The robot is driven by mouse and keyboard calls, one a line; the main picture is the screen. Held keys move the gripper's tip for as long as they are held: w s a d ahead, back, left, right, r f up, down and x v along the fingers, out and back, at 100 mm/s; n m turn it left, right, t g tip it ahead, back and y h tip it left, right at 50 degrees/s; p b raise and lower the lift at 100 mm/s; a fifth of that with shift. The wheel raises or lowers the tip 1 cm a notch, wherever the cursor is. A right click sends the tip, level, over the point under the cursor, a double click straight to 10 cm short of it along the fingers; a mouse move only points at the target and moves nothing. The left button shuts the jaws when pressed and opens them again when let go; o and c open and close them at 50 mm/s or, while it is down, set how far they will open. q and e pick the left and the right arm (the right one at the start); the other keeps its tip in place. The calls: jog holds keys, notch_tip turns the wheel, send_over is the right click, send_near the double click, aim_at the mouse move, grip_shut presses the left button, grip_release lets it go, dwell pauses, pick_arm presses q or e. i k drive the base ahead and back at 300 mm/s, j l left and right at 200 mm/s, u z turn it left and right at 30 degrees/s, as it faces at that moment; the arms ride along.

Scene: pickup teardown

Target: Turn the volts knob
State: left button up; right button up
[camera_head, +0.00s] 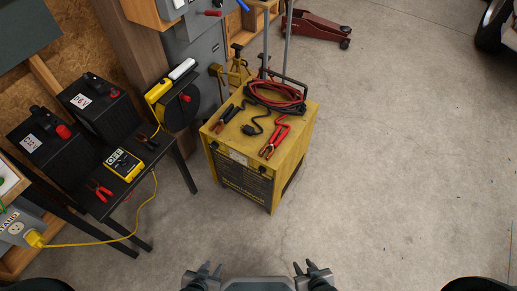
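A yellow charger box (257,155) stands on the floor at the centre. Its front face has a pale label (238,157) and small dark round knobs, one at the upper left (213,146); the lettering is too small to read, so I cannot tell which knob is the volts knob. My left gripper (211,268) is at the bottom edge, fingertips apart and empty. My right gripper (303,267) is at the bottom edge, also with fingertips apart and empty. Both are well short of the charger and touch nothing.
Red and black clamp cables (275,97) lie on the charger. A black bench (130,180) at left holds two black batteries (55,145) and a yellow meter (123,164). A yellow cord (100,241) hangs beside it. A red jack (312,27) sits behind.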

aim_at(262, 170)
jog(key=u, duration=1.35)
jog(key=k+z, duration=0.1)
jog(key=z, duration=0.75)
jog(key=k+z, duration=0.15)
jog(key=z, duration=0.3)
jog(key=l+z, duration=0.1)
jog(key=z, duration=0.35)
jog(key=k+l, duration=0.05)
